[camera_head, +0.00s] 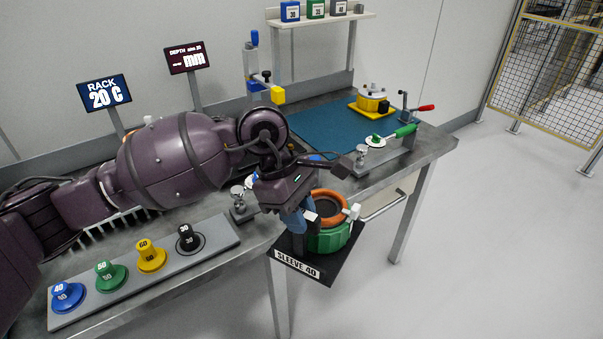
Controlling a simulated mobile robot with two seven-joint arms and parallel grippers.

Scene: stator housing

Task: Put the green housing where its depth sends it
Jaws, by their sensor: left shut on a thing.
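The green housing (328,240) has an orange ring inside its open top and a small white block on its right side. It is at the black plate labelled SLEEVE 40 (318,272), at the table's front edge. I cannot tell whether it rests on the plate or hangs just above it. My left gripper (303,236) points down and is shut on the housing's left wall, hiding part of it. The dark red depth sign (187,57) reads DEPTH and mm; its value is not legible. My right gripper is not in view.
A grey strip (215,243) holds blue, green, yellow and black numbered plugs at the front left. A RACK 20 C sign (104,93) stands behind. A shelf (320,18) holds numbered boxes.

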